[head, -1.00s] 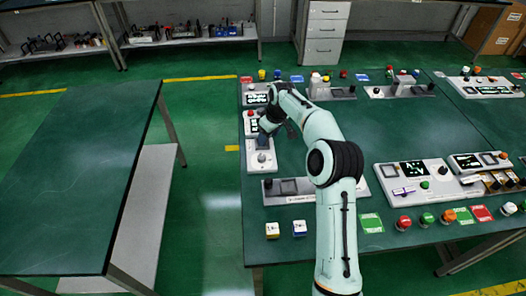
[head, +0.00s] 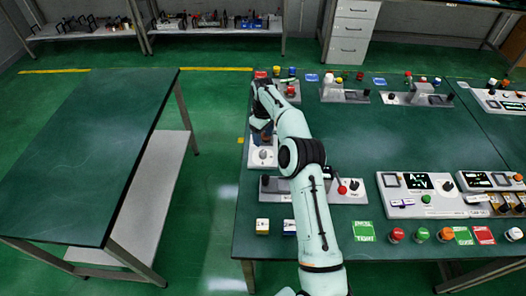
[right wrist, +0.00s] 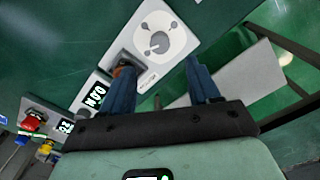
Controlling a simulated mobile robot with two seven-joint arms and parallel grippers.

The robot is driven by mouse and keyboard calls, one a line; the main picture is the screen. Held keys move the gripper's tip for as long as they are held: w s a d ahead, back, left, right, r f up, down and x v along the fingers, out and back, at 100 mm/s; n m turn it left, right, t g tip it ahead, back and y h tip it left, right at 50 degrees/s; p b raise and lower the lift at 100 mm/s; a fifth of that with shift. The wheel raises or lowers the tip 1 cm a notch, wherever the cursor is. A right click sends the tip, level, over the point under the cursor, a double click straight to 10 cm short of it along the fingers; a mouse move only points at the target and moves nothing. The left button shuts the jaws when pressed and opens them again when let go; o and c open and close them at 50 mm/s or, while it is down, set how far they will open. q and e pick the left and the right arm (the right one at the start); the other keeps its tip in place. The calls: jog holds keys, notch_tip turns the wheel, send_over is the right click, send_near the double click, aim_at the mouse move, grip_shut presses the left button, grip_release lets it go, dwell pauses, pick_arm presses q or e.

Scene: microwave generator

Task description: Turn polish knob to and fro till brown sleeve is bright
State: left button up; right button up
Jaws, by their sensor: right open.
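The polish knob (head: 263,154) is a round grey dial with a small handle on a white panel at the table's left edge. It also shows in the right wrist view (right wrist: 158,43), beyond my fingertips and apart from them. A small brown piece, seemingly the sleeve (right wrist: 124,68), sits in a dark holder on the same panel. The left finger partly hides it, and I cannot tell whether they touch. My right gripper (right wrist: 160,70) is open, its two blue fingers spread with nothing between them. In the head view my arm hides much of the gripper. My left gripper is not in view.
A panel with a lit display (right wrist: 95,97) adjoins the knob panel. Grey boxes with knobs and buttons (head: 344,95) stand along the table's back. A bare green table (head: 90,150) stands at left across a floor gap. The big table's middle is clear.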

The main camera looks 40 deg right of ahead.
aim_at(263, 153)
notch_tip(263, 153, down, 10)
jog(key=shift+r, duration=0.25)
jog(key=c, duration=1)
